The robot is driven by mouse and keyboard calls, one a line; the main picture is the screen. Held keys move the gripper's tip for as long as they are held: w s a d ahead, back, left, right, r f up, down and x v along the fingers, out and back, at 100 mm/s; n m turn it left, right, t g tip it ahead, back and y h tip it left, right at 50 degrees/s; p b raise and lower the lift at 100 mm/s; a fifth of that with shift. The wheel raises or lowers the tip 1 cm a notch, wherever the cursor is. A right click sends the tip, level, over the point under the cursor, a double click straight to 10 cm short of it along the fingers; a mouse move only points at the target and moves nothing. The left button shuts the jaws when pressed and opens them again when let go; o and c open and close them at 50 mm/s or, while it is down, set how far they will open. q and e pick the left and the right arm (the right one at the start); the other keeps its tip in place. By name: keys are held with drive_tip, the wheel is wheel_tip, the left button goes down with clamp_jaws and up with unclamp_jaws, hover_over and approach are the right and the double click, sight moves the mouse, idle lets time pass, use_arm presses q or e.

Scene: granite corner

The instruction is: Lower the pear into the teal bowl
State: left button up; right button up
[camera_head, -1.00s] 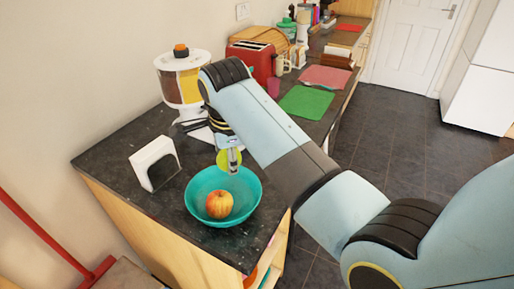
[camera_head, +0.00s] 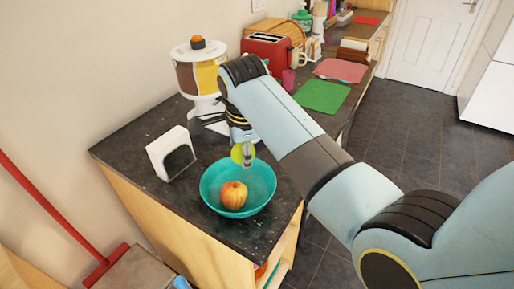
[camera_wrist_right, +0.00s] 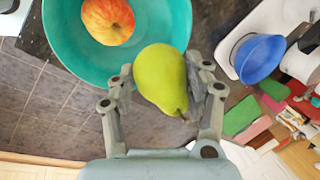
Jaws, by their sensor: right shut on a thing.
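The teal bowl (camera_head: 265,199) stands on the dark counter near its front corner, and it also shows in the right wrist view (camera_wrist_right: 68,52). A red and yellow apple (camera_head: 233,195) lies inside it, seen also in the wrist view (camera_wrist_right: 108,20). My right gripper (camera_head: 246,160) is above the back rim of the bowl. It is shut on the green pear (camera_wrist_right: 160,78), one finger on each side. In the head view the pear (camera_head: 237,153) is partly hidden by the gripper. My left gripper is not in view.
A white napkin holder (camera_head: 171,154) stands left of the bowl, and a dispenser (camera_head: 197,75) behind it. A red toaster (camera_head: 272,50), a green mat (camera_head: 322,96) and a pink mat (camera_head: 341,70) lie further back. The counter edge is close to the bowl.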

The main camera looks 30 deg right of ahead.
drive_tip(key=shift+f, duration=0.15)
drive_tip(key=shift+f+b, duration=0.75)
drive_tip(key=shift+f, duration=0.65)
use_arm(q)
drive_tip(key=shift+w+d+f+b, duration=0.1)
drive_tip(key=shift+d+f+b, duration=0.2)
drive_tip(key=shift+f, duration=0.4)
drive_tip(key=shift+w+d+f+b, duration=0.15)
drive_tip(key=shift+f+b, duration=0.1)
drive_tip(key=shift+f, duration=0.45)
use_arm(e)
drive_tip(key=shift+f, duration=1.15)
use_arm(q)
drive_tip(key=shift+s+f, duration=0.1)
use_arm(e)
drive_tip(key=shift+f, duration=0.25)
drive_tip(key=o, duration=1.3)
drive_tip(key=shift+c, duration=0.2)
